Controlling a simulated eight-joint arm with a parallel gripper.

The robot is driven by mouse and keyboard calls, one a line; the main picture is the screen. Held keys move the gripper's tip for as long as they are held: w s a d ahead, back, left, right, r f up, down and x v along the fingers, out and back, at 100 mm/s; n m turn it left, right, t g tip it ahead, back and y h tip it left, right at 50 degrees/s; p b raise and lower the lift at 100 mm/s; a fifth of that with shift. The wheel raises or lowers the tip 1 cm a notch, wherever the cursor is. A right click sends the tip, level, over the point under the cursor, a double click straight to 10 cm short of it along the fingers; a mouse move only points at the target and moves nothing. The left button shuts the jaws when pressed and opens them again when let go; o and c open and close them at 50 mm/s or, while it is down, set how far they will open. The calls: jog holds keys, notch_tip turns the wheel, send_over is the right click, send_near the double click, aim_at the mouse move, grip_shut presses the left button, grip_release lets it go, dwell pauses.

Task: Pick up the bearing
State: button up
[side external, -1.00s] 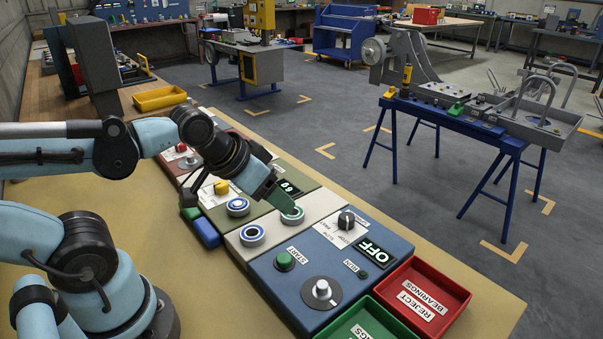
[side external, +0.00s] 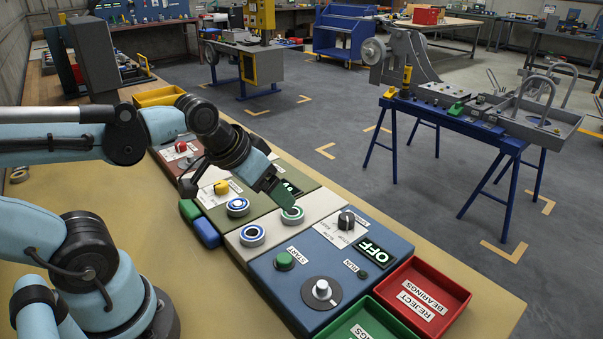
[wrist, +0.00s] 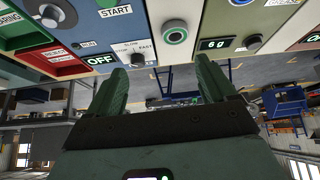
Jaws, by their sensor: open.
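Several ring-shaped bearings sit on the panel row. One with a green-tinted ring (side external: 292,215) is on the cream panel, right under my fingertips in the side view. It shows in the wrist view (wrist: 175,30), beyond the fingertips and between their lines. A pale ring (side external: 252,235) sits on the same panel nearer my base, and a blue-and-white ring (side external: 238,207) sits on the olive panel. My gripper (side external: 287,201) is open with green fingers. In the wrist view the gap between the fingers (wrist: 160,66) is empty. I cannot tell whether a fingertip touches the ring.
A blue panel with a knob (side external: 346,220) and an OFF display (side external: 376,251) adjoins on the right. A red REJECT BEARINGS tray (side external: 422,298) and a green tray (side external: 367,322) stand in front. A yellow bin (side external: 160,96) is behind my arm.

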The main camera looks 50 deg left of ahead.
jog(key=a+r+n+g, duration=0.2)
jog(key=a+n+g, duration=0.4)
jog(key=a, duration=0.6)
send_over(237, 204)
jog(key=f, duration=0.6)
jog(key=shift+w+a+f, duration=0.15)
jog(key=shift+w+f, duration=0.1)
jog(key=shift+f, duration=0.05)
jog(key=shift+s+f, duration=0.2)
jog(key=shift+f, duration=2.55)
jog(key=c, duration=1.2)
jog(key=shift+r, duration=0.15)
